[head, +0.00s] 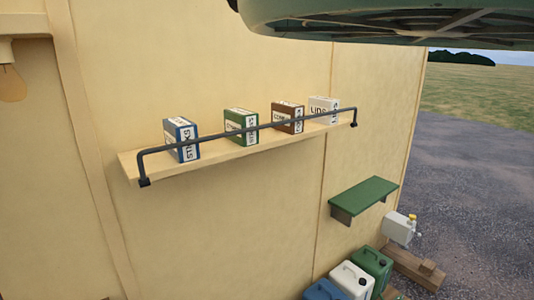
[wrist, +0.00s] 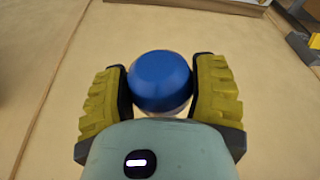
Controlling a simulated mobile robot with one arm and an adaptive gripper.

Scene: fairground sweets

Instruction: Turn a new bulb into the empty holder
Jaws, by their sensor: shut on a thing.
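My gripper (wrist: 160,78) shows in the wrist view, its two yellow-padded fingers shut on a blue rounded thing (wrist: 160,80). A pale, clear-looking edge shows below the blue part; I cannot tell whether it is a bulb. In the head view, an amber bulb (head: 12,83) hangs at the upper left edge from a pale fitting (head: 22,24), partly cut off by the frame. No empty holder can be made out in either view. My gripper is not seen in the head view.
A wall shelf (head: 215,148) with a dark rail (head: 250,128) carries several boxes. Lower right are a small green shelf (head: 363,197), a white canister (head: 352,280) and a green one (head: 373,264). The cream wall (head: 200,230) below the long shelf is bare.

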